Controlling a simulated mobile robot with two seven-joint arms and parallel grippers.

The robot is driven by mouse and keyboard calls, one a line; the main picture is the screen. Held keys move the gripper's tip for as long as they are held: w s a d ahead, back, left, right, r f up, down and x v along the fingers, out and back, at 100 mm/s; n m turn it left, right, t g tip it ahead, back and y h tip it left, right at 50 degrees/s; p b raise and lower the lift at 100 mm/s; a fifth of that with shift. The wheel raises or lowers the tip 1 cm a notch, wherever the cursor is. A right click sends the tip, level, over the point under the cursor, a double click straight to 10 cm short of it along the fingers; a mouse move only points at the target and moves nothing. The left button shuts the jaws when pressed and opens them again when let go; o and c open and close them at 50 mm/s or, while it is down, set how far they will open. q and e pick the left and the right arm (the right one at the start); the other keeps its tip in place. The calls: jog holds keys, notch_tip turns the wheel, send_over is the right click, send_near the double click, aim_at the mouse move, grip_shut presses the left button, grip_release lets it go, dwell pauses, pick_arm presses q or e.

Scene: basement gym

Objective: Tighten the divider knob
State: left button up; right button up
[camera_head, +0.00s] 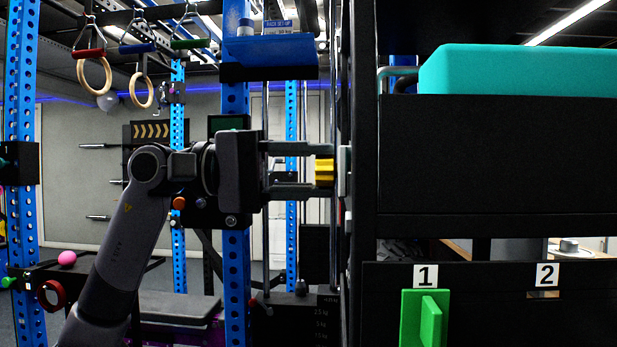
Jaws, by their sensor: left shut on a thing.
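The divider knob (324,172) is yellow and ribbed, and it sits on the left side of a tall black shelf unit. My left gripper (318,171) comes in from the left, level with the knob. Its two fingers, one above and one below, are shut on the knob. The knob's mount on the unit is partly hidden by the fingertips. My right gripper is not in view.
The black shelf unit (500,165) fills the right side, with a teal block (515,70) on top. A green piece (425,318) stands out under label 1. Blue rack uprights (236,270) stand close behind my left arm. Gymnastic rings (94,76) hang at upper left.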

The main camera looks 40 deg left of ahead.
pick_arm(q)
jog(key=shift+m, duration=1.1)
jog(key=o, duration=1.1)
jog(key=shift+c, duration=0.2)
jog(key=b+v, duration=0.1)
jog(key=v, duration=0.6)
jog(key=shift+b, duration=0.35)
jog(key=shift+a, duration=0.1)
